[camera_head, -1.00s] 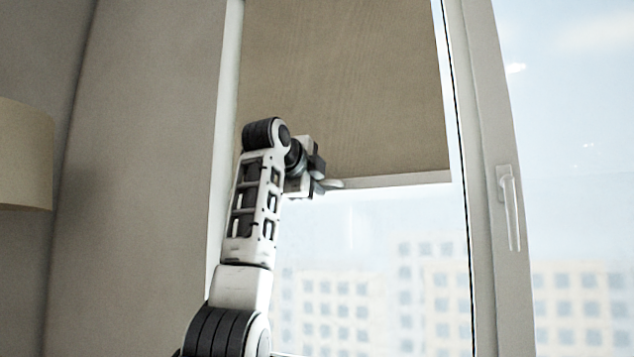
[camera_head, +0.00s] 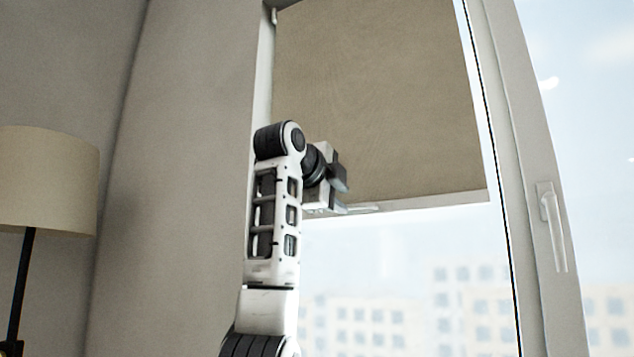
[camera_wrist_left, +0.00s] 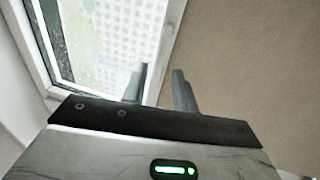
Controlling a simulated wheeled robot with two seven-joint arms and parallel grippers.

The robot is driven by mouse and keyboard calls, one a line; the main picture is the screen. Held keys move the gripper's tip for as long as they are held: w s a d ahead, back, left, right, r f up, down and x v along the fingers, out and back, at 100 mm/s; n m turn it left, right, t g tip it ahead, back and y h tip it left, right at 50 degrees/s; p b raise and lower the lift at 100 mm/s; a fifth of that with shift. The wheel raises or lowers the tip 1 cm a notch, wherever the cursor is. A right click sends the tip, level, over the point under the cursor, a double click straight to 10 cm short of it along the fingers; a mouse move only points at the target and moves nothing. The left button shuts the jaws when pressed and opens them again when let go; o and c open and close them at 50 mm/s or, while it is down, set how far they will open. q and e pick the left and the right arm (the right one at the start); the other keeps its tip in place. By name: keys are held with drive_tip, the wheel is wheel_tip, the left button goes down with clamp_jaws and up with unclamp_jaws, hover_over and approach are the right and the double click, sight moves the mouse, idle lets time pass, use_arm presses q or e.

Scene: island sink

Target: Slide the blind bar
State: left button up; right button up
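The beige roller blind (camera_head: 390,110) hangs over the upper part of the window in the head view. Its pale blind bar (camera_head: 430,202) runs along the lower edge, and the gripper hides its left end. My left gripper (camera_head: 343,192) is at the left end of the bar, with its fingers apart. In the left wrist view, the two dark fingers of the left gripper (camera_wrist_left: 160,74) stand on either side of the pale bar (camera_wrist_left: 171,40). I cannot tell whether either finger touches the bar. My right gripper is not in view.
A window frame with a white handle (camera_head: 552,228) stands right of the blind. A curtain (camera_head: 180,180) hangs on the left, and a floor lamp (camera_head: 48,180) stands at the far left. The glass below the bar is clear.

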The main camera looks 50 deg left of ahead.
use_arm(q)
drive_tip(key=v, duration=1)
drive_tip(key=shift+b, duration=0.3)
